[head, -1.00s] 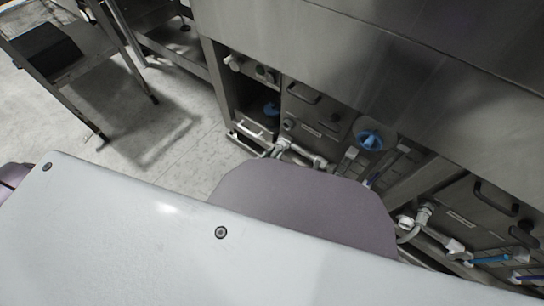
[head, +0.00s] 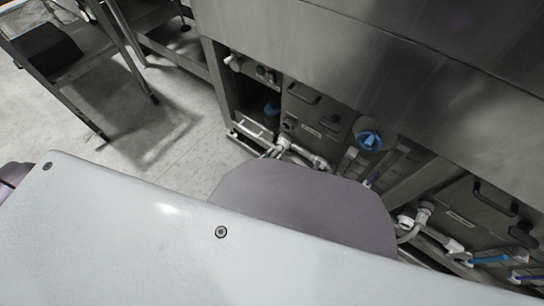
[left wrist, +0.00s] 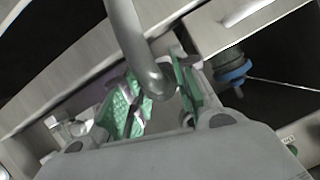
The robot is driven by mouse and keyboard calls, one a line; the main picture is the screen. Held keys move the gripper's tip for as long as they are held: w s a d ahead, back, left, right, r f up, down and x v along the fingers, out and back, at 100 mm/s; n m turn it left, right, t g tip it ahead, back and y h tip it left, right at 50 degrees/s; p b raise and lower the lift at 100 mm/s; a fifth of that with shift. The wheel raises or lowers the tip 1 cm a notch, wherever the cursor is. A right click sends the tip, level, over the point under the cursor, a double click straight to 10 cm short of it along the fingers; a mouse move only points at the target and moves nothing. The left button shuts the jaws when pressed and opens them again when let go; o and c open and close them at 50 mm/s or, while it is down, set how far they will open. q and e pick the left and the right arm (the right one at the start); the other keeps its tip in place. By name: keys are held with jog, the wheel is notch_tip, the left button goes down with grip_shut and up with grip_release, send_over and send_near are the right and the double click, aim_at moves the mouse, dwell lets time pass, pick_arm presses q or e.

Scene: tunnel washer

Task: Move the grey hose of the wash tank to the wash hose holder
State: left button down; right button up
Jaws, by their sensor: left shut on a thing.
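The grey hose (left wrist: 128,38) comes down from the top of the left wrist view and ends in a rounded bend between my green-padded fingers. My left gripper (left wrist: 160,95) is shut on this hose. In the head view I cannot make out the gripper clearly, because my own body covers the foreground. The tunnel washer (head: 310,45) shows there, with white pipe fittings along its base. I cannot tell which part is the wash hose holder. My right gripper is not in view.
A dark fitting with a blue ring (left wrist: 234,75) lies right of my fingers in the left wrist view. In the head view, a blue knob (head: 369,140) sits on the washer front. A metal table (head: 80,60) stands at upper left; the floor between is clear.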

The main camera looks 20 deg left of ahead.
pick_arm(q)
jog(key=shift+s+a+p, duration=0.25)
jog(key=shift+s+p, duration=0.05)
jog(key=shift+s, duration=0.4)
jog(key=shift+s+a+p, duration=0.25)
jog(key=shift+s, duration=0.4)
jog(key=shift+s+a+p, duration=0.25)
jog(key=shift+s+p, duration=0.05)
jog(key=shift+s, duration=0.4)
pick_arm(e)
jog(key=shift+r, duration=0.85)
pick_arm(q)
jog(key=shift+w+r, duration=0.1)
jog(key=shift+r, duration=0.05)
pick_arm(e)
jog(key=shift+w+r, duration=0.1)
